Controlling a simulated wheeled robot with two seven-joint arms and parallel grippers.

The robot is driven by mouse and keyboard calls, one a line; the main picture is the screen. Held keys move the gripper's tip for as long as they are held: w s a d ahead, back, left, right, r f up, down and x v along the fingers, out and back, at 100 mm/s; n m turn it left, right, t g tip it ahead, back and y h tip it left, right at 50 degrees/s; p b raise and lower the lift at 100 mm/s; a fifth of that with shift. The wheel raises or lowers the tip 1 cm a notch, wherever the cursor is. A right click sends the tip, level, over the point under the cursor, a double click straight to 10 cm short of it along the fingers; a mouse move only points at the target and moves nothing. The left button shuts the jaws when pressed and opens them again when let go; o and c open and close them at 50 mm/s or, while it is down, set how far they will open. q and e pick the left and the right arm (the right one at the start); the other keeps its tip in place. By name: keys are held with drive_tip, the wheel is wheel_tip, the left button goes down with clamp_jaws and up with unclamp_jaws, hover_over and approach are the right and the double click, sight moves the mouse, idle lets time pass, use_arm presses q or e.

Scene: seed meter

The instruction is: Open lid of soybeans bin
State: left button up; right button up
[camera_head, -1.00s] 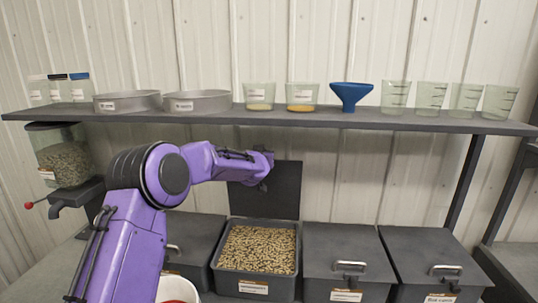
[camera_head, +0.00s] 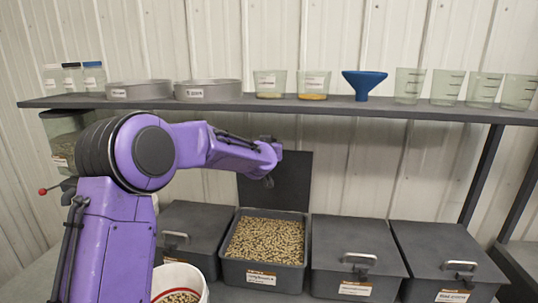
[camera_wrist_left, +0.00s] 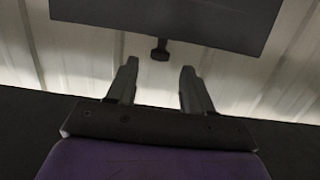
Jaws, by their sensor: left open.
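The bin of tan beans (camera_head: 264,279) is open, its dark lid (camera_head: 290,180) standing upright at the back. Its label is too small to read. My left gripper (camera_head: 268,181) is in front of the raised lid in the head view. In the left wrist view, my left gripper (camera_wrist_left: 157,85) has its fingers apart with nothing between them. The lid panel (camera_wrist_left: 165,18) and its handle (camera_wrist_left: 160,50) lie beyond the fingertips, apart from them. My right gripper is not in view.
Closed bins stand to the left (camera_head: 190,232) and right (camera_head: 357,262) of the open bin, with another (camera_head: 448,255) farther right. A shelf (camera_head: 330,107) above holds pans, cups and a blue funnel (camera_head: 363,84). A white bucket (camera_head: 196,275) is at the front.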

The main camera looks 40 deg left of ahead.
use_arm(q)
drive_tip(key=b+v, duration=0.1)
drive_tip(key=v, duration=0.4)
drive_tip(key=shift+s+r, duration=0.15)
drive_tip(key=shift+s+d, duration=0.1)
drive_tip(key=shift+d, duration=0.05)
